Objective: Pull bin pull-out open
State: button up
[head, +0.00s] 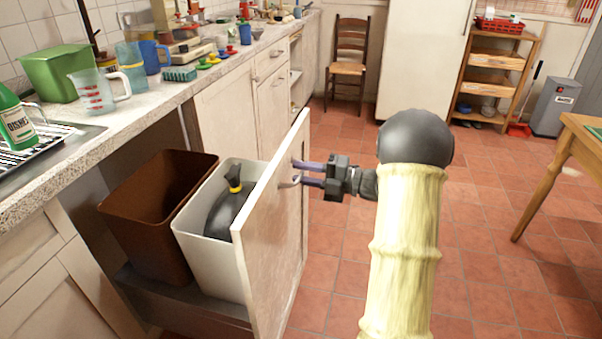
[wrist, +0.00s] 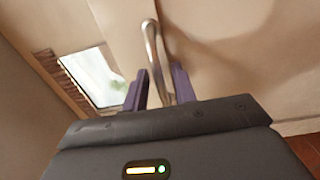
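The bin pull-out stands out from the counter on the left in the head view, with its cream front panel (head: 275,245) well clear of the cabinet. Behind the panel are a brown bin (head: 140,235), which looks empty, and a white bin (head: 208,258) with a black tied bag (head: 228,210) in it. My gripper (head: 308,174) is at the outer face of the panel, near its top. In the wrist view a curved metal handle (wrist: 152,45) runs between the two purple fingers (wrist: 160,88). The fingers stand apart around the handle, with a gap visible beside it.
A counter (head: 140,125) with jugs, a green container (head: 58,72) and other kitchen items runs along the left. A chair (head: 349,60) and wooden shelf unit (head: 495,75) stand at the back. A wooden table (head: 570,140) is at the right. Tiled floor (head: 500,270) is clear between.

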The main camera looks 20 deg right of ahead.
jog(key=p+v, duration=0.2)
jog(key=v, duration=1.4)
jog(key=shift+s+d, duration=0.25)
jog(key=shift+d, duration=0.05)
jog(key=shift+w, duration=0.1)
jog(key=w+a+m+t+h, duration=0.3)
jog(key=w+a+m+h, duration=0.5)
jog(key=w+m+h, duration=0.6)
jog(key=s+a+f+m+g, duration=0.3)
jog(key=s+a+m+g, duration=0.15)
jog(key=s, duration=0.45)
jog(key=s+a+f+m+g+p, duration=0.1)
jog(key=s+a+f+m+g, duration=0.15)
jog(key=s+a+m, duration=0.5)
jog(key=s+a+f+m+g, duration=0.2)
jog(key=s+a+m+g, duration=0.15)
jog(key=s, duration=0.65)
notch_tip(320, 180, up, 34)
jog(key=p, duration=3.4)
jog(key=shift+n+h, duration=0.35)
jog(key=shift+h, duration=0.05)
